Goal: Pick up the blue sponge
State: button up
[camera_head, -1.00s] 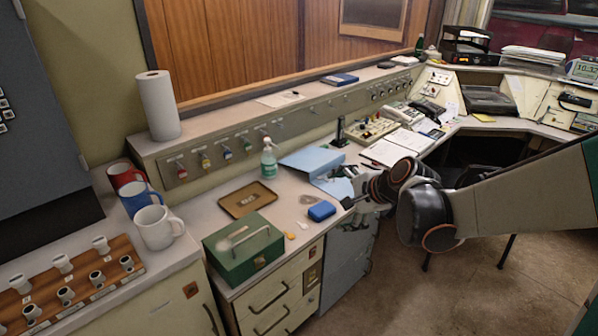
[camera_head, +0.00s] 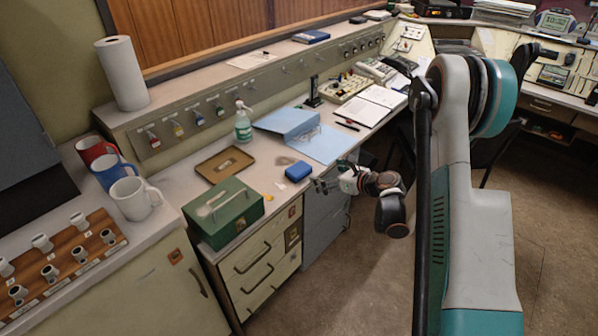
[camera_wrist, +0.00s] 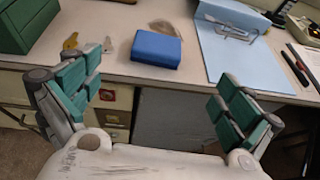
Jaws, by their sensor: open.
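The blue sponge (camera_head: 298,172) lies flat near the front edge of the desk, right of the green cash box (camera_head: 222,212). In the wrist view the sponge (camera_wrist: 156,48) is ahead of my gripper (camera_wrist: 158,105), roughly midway between its two fingers. My gripper (camera_head: 318,184) is open and empty, in front of the desk edge and apart from the sponge. Nothing hides the sponge in either view.
Yellow key-like items (camera_wrist: 70,41) lie left of the sponge and a flat greyish piece (camera_wrist: 165,27) behind it. A blue folder (camera_wrist: 240,50) lies to the right. A brown tray (camera_head: 225,163) and pump bottle (camera_head: 243,124) stand farther back. Drawers (camera_head: 262,262) are below the edge.

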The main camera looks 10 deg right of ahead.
jog(key=b, duration=0.2)
send_near(301, 169)
jog(key=x, duration=0.4)
jog(key=shift+w+a+r, duration=0.1)
jog(key=shift+w+a, duration=0.1)
jog(key=b+x, duration=0.1)
jog(key=x, duration=0.1)
jog(key=b+x, duration=0.1)
jog(key=x, duration=0.2)
jog(key=shift+f+b, duration=0.3)
jog(key=shift+b, duration=0.05)
jog(key=shift+r, duration=0.1)
jog(key=shift+s, duration=0.1)
jog(key=c, duration=1)
